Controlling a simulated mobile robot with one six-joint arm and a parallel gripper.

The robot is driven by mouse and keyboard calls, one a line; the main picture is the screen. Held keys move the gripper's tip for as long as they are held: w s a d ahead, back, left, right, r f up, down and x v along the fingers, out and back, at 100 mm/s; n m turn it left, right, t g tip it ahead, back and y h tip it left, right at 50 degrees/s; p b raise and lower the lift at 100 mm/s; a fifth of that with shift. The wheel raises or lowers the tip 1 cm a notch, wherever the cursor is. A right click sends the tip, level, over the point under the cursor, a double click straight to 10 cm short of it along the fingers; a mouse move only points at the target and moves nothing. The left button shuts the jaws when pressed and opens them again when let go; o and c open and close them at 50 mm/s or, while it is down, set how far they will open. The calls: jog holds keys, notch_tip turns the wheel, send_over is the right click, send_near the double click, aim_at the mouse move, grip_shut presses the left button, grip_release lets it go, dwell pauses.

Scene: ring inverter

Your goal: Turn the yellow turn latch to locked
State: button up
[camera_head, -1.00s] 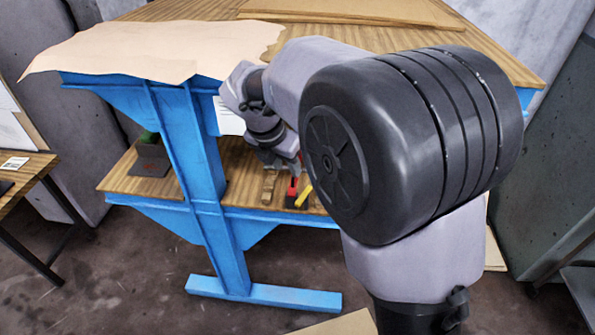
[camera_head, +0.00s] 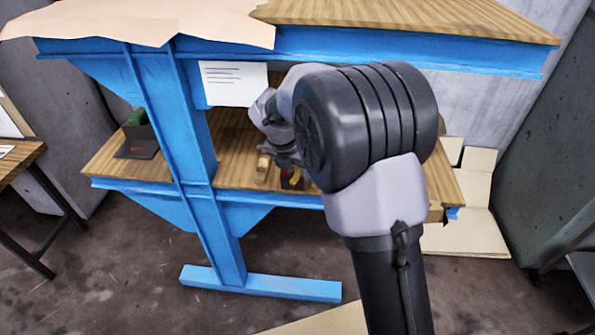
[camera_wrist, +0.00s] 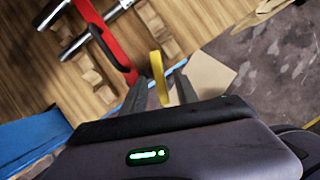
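The yellow turn latch (camera_wrist: 159,76) is a narrow yellow bar in the wrist view. It also shows as a small yellow piece on the lower shelf in the head view (camera_head: 297,174). My gripper (camera_wrist: 162,82) is open, with one dark finger on each side of the yellow bar. Gaps seem to show on both sides, and I cannot tell whether either finger touches it. The latch's base is hidden behind my gripper body.
A red bar (camera_wrist: 107,36) with metal rods beside it lies left of the latch. Wooden blocks (camera_wrist: 90,68) sit on the wooden shelf (camera_head: 235,150). The blue frame (camera_head: 175,110) and upper table top (camera_head: 420,20) stand close around my arm.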

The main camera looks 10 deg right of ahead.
grip_shut()
jog(key=shift+a+r+p, duration=0.1)
jog(key=shift+r+p, duration=0.05)
jog(key=shift+p, duration=0.25)
jog(key=m+p, duration=0.1)
jog(key=p, duration=0.2)
jog(key=shift+w+a+r+m+g+h, duration=0.2)
jog(key=shift+m+g+h, duration=0.1)
jog(key=shift+m, duration=0.1)
jog(key=m+g+p, duration=0.1)
jog(key=m+p, duration=0.1)
jog(key=p, duration=0.2)
jog(key=w+m+g+p, duration=0.1)
jog(key=m+p, duration=0.2)
jog(key=w+m+g+h+p, duration=0.1)
jog(key=m+p, duration=0.2)
jog(key=p, duration=0.1)
jog(key=shift+a+f+p, duration=0.25)
jog(key=shift+p, duration=0.05)
jog(key=shift+w+m, duration=0.1)
jog(key=shift+m, duration=0.3)
